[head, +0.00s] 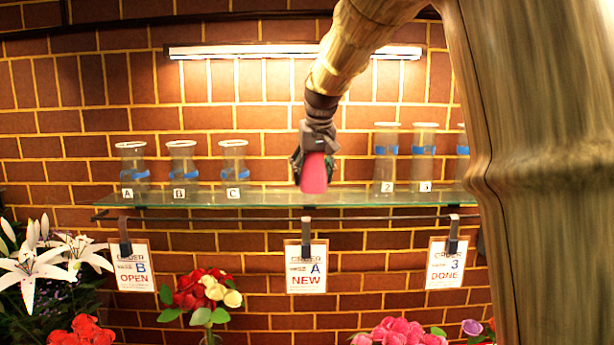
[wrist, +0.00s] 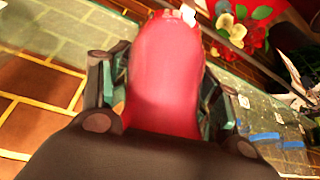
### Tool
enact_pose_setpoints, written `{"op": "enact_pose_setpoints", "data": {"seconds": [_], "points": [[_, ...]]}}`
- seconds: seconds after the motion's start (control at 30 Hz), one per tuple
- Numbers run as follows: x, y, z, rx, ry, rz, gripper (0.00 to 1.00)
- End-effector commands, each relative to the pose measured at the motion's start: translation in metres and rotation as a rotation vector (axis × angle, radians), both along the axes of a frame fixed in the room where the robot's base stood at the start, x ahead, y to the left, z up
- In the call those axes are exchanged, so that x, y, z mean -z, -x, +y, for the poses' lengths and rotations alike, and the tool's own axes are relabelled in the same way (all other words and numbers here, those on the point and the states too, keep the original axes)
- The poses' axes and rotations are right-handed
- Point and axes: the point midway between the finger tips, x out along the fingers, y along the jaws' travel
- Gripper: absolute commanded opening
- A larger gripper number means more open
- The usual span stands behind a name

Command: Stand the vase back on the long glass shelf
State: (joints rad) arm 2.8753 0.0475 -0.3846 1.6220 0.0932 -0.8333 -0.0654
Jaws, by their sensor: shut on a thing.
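My gripper (head: 313,160) is shut on a smooth red vase (head: 314,174), which hangs below the fingers in the head view. In the wrist view the vase (wrist: 165,75) fills the space between the two fingers. The long glass shelf (head: 270,197) runs along the brick wall. The vase shows in front of or over the shelf, in the gap between the left and right jars; I cannot tell whether it touches the glass. Its upper part is hidden by my gripper.
Clear jars with blue bands, labelled A (head: 132,168), B (head: 182,168) and C (head: 234,165), stand on the left of the shelf. More jars (head: 385,160) stand on the right. Order cards (head: 306,268) hang from a rail below, with flowers (head: 205,292) lower down.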

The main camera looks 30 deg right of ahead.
Motion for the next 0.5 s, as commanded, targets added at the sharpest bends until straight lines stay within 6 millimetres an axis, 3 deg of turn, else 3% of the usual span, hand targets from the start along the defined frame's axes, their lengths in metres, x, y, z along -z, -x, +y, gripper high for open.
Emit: {"op": "enact_pose_setpoints", "data": {"seconds": [0.5], "points": [[0.004,-0.07,-0.035,0.003,0.0,-0.001,0.19]]}}
